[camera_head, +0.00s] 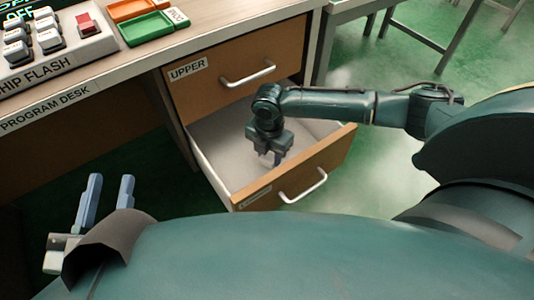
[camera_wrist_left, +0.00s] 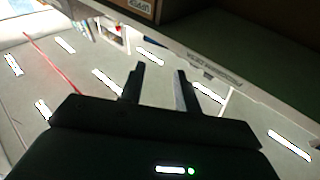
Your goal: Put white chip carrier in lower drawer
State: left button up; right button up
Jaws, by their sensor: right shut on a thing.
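The lower drawer (camera_head: 233,195) is pulled open under the desk, with its pale inside showing and its front tilted toward the viewer. My right gripper (camera_head: 268,160) points down inside the drawer opening. It is shut on a small whitish thing at its fingertips, which looks like the white chip carrier; the fingers hide most of it. I cannot tell whether it touches the drawer floor. My left gripper (camera_head: 108,195) is at the lower left of the head view, away from the drawer. Its fingers are apart and empty, also in the left wrist view (camera_wrist_left: 159,85).
The upper drawer (camera_head: 215,80) is closed above the open one. On the desktop stand a panel of grey and red switches (camera_head: 55,35) and a green tray (camera_head: 147,28) beside an orange tray (camera_head: 135,8). The green floor right of the drawer is clear.

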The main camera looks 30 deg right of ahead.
jog(key=shift+w+d+f+b, duration=0.15)
jog(key=shift+w+f+b, duration=0.55)
jog(key=shift+w, duration=0.25)
pick_arm(q)
jog(key=shift+w+r+m+t+h, duration=0.25)
jog(key=shift+r+m+h, duration=0.1)
jog(key=shift+r, duration=0.15)
jog(key=shift+w+r+m+t+h, duration=0.15)
jog(key=shift+r+m+t+h, duration=0.15)
jog(key=shift+r, duration=0.2)
pick_arm(e)
jog(key=shift+r, duration=0.1)
jog(key=o, duration=1)
jog(key=shift+o, duration=0.2)
